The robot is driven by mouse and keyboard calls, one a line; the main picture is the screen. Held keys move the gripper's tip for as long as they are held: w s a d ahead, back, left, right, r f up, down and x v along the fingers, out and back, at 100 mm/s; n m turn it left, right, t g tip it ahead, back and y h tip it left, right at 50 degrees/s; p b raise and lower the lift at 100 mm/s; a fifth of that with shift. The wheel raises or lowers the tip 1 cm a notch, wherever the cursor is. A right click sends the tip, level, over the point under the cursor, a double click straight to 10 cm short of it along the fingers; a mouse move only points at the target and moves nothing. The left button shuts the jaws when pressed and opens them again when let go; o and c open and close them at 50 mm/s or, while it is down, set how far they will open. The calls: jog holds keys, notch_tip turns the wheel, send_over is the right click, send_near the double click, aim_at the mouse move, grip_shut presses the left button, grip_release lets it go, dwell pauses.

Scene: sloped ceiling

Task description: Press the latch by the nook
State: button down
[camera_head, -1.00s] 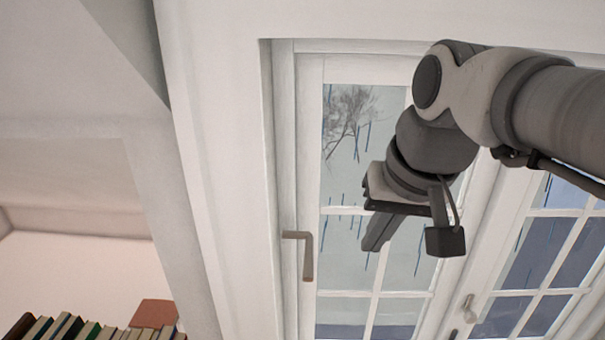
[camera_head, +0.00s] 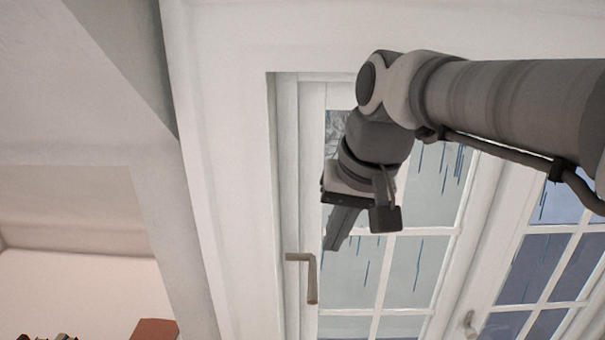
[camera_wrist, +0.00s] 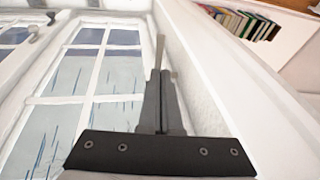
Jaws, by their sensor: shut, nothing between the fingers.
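The latch (camera_head: 311,278) is a beige L-shaped handle on the white window frame at the left, on the side of the book nook. Its long arm hangs down in the head view. In the wrist view the latch (camera_wrist: 159,50) shows just beyond my fingertips, partly hidden by them. My gripper (camera_head: 331,246) is shut and empty, a little above and to the right of the latch in the head view. The shut fingers (camera_wrist: 160,80) point towards it in the wrist view. I cannot tell whether they touch it.
A second handle (camera_head: 469,324) sits on the other window casement at the lower right. The nook (camera_head: 80,290) at lower left holds books, which show at the upper right of the wrist view (camera_wrist: 245,23). Window panes and white bars lie behind my arm.

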aim_at(314, 284)
jog(key=x, duration=1.1)
jog(key=shift+f+b, duration=0.25)
jog(key=shift+b, duration=0.4)
